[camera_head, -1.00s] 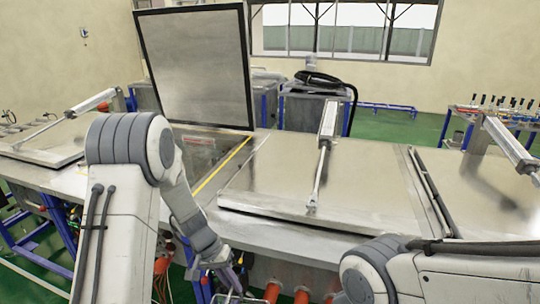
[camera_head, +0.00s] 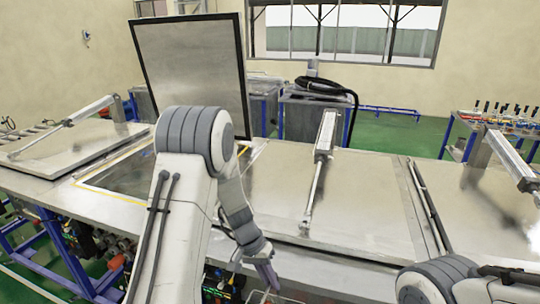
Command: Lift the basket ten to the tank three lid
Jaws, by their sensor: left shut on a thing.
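My left gripper (camera_head: 265,274) is low at the bottom centre, in front of the bench's front edge. It is shut on what looks like a basket (camera_head: 262,297), of which only a thin wire rim shows at the bottom edge. The rest of the basket is hidden below the picture. An open tank (camera_head: 122,172) with a yellow edge lies left of my left arm, its lid (camera_head: 190,65) standing upright behind it. Closed flat lids lie to the left (camera_head: 75,150) and centre (camera_head: 270,185). No tank numbers are readable. My right gripper is out of view.
Pneumatic cylinders stand on the closed lids, one at the centre (camera_head: 325,135) and one at the right (camera_head: 510,160). Another closed lid (camera_head: 480,205) is at the right. Hoses and blue frame legs (camera_head: 65,255) are below the bench front.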

